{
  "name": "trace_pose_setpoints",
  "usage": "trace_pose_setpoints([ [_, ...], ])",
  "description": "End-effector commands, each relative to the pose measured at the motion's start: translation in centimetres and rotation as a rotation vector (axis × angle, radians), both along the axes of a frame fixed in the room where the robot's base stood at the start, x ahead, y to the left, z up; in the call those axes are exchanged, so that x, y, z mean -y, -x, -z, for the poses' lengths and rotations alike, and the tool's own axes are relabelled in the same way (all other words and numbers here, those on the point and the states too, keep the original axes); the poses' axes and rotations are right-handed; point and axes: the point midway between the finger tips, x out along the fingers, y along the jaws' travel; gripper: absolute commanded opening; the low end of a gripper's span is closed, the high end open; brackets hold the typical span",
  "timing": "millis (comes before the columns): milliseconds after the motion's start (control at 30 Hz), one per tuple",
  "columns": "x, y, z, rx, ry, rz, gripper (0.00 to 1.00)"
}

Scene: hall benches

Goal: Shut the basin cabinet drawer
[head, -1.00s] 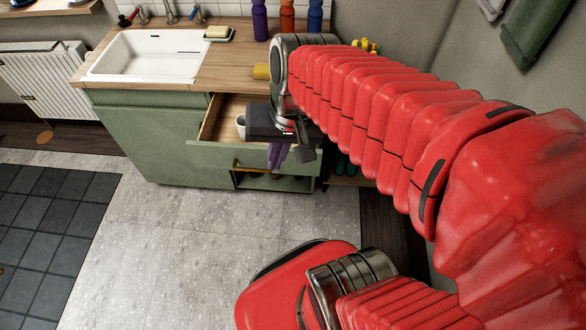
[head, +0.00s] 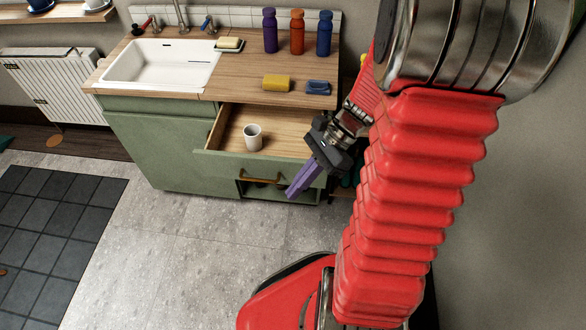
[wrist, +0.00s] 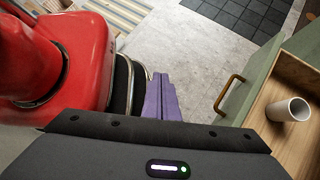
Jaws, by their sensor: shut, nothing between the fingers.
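The green basin cabinet (head: 150,148) has its drawer (head: 217,158) pulled out. The drawer has a pale wood inside and a brass bar handle (head: 258,180) on its front. A white cup (head: 253,137) stands upright inside it. My gripper (head: 292,193) has purple fingers, which are shut and empty. In the head view they point down and left, over the right part of the drawer front. In the wrist view the shut fingers (wrist: 162,100) are left of the handle (wrist: 229,95), apart from it, and the cup (wrist: 288,110) is at the right.
The worktop holds a white sink (head: 160,63), a yellow sponge (head: 276,83), a blue item (head: 318,88) and several bottles, including an orange one (head: 297,32). A radiator (head: 55,85) is at the left. The tiled floor (head: 170,250) before the cabinet is clear.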

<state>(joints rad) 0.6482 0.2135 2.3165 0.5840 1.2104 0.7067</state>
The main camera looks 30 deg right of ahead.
Motion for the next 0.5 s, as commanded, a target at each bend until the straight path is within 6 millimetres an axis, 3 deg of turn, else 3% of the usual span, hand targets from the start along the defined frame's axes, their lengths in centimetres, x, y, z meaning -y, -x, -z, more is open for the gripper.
trace_pose_setpoints([
  [500,3.7,-0.8,5.8,-0.380,-0.397,0.561,0.00],
])
